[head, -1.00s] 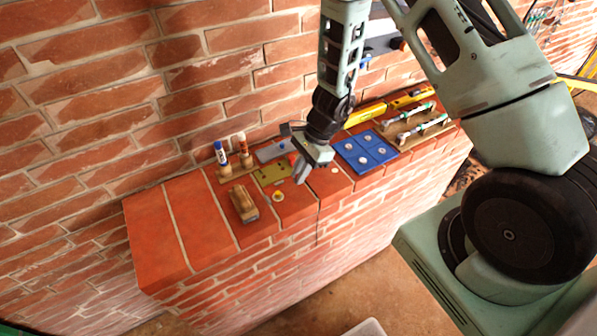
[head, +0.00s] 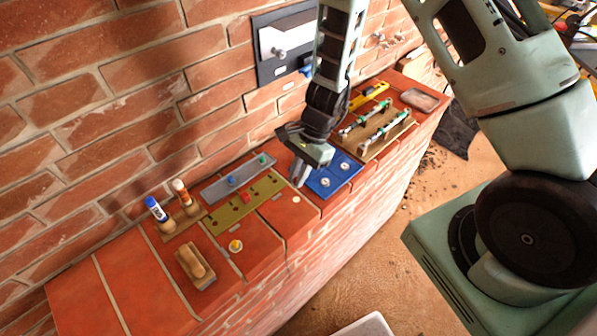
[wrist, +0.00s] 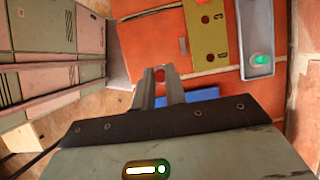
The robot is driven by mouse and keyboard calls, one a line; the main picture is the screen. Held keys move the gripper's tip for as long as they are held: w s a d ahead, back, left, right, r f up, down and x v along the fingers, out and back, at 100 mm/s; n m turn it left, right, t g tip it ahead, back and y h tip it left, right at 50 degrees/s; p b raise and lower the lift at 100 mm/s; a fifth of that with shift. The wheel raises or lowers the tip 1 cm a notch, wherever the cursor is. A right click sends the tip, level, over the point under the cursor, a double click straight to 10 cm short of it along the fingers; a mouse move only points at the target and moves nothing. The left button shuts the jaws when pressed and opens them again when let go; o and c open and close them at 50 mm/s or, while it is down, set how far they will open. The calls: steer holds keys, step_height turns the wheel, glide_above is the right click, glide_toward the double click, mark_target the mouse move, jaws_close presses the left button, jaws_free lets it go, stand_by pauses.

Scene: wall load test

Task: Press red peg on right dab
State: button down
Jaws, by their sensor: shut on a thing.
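My gripper (head: 301,174) is shut on the red peg, over the brick ledge near the blue tray. In the wrist view the red peg (wrist: 159,74) shows as a small red end between the fingertips of my gripper (wrist: 160,82). In the head view the fingers hide the peg. A pale round dab (head: 296,199) lies on the ledge just below the fingertips in the picture; it is bare. A yellow round piece on a pale disc (head: 235,245) lies further left. I cannot tell the gap between peg and ledge.
The blue tray (head: 348,178) is close on the right.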

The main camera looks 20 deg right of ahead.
mark_target(293, 201)
steer(key=shift+f+b, duration=2.25)
steer(key=shift+f, duration=0.6)
steer(key=shift+f+b, duration=0.6)
steer(key=shift+b, duration=0.05)
steer(key=c, duration=1.1)
jaws_free()
steer(key=shift+r+p, duration=2.5)
steer(key=shift+r, duration=0.55)
